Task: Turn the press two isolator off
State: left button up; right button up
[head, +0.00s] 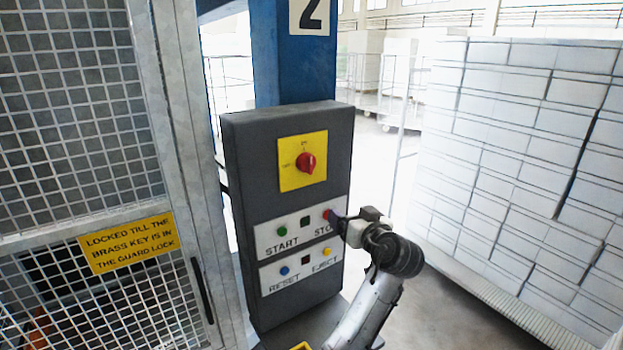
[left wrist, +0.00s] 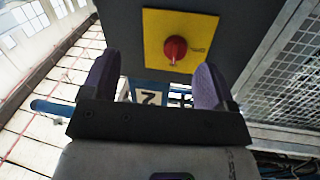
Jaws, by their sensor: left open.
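The isolator is a red rotary knob (head: 307,162) on a yellow plate (head: 289,181), high on the dark grey control box. The plate has small marks above and to the left of the knob; I cannot clearly tell which mark the knob points to. A blue post with a "2" (head: 309,14) stands behind the box. My left gripper (head: 343,226) is below and right of the knob, in front of the STOP button area. In the left wrist view its two purple fingers (left wrist: 154,72) are apart and empty, with the knob (left wrist: 176,50) beyond them, not touched. My right gripper is not in view.
The control box (head: 240,150) also carries START (head: 283,231), STOP (head: 328,215), RESET (head: 284,270) and EJECT (head: 327,251) buttons, close to my left gripper. A mesh guard (head: 75,110) with a yellow sign (head: 128,243) stands left. Stacked white blocks (head: 530,150) stand right.

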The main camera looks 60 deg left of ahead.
aim_at(311, 164)
pick_arm(q)
notch_tip(311, 164, up, 8)
jog(key=a+n+g+y, duration=0.1)
jog(key=a+n+g, duration=0.2)
jog(key=n, duration=0.1)
jog(key=a+p, duration=0.1)
jog(key=a, duration=0.2)
jog(key=a+p, duration=0.1)
jog(key=a, duration=0.3)
jog(key=s+a+p, duration=0.1)
jog(key=a, duration=0.3)
jog(key=shift+a+f+p, duration=0.1)
jog(key=shift+a+p, duration=0.1)
jog(key=shift+p, duration=0.1)
jog(key=shift+a, duration=0.5)
jog(key=shift+a+f, duration=0.1)
jog(key=shift+a, duration=0.1)
jog(key=shift+c, duration=0.2)
